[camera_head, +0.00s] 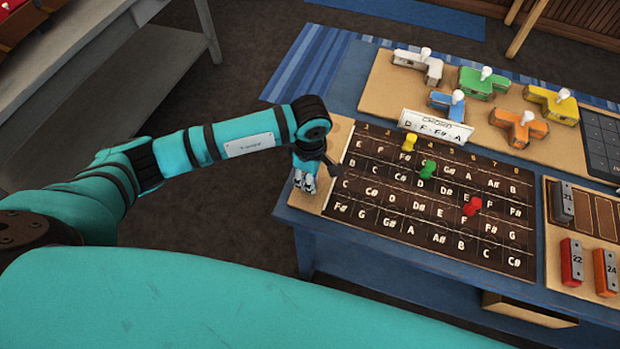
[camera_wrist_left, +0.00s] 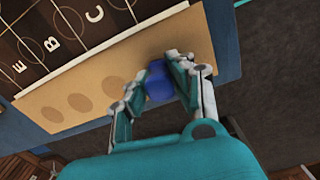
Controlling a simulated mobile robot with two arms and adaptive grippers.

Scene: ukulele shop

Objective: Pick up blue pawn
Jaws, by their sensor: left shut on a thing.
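The blue pawn (camera_wrist_left: 157,82) is between the fingers of my left gripper (camera_wrist_left: 155,85) in the left wrist view. The fingers are shut on it, above the tan strip at the end of the chord board (camera_head: 440,200). In the head view my left gripper (camera_head: 304,181) is over the board's left end, and the pawn is hidden there. A yellow pawn (camera_head: 409,144), a green pawn (camera_head: 428,169) and a red pawn (camera_head: 472,206) stand on the board. My right gripper is not in view.
A chord card (camera_head: 436,128) stands at the board's back edge. Behind it, a tan panel (camera_head: 385,88) holds several coloured blocks with white pegs. A tray with numbered blocks (camera_head: 571,262) is at the right. A grey bench (camera_head: 75,60) stands at the upper left.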

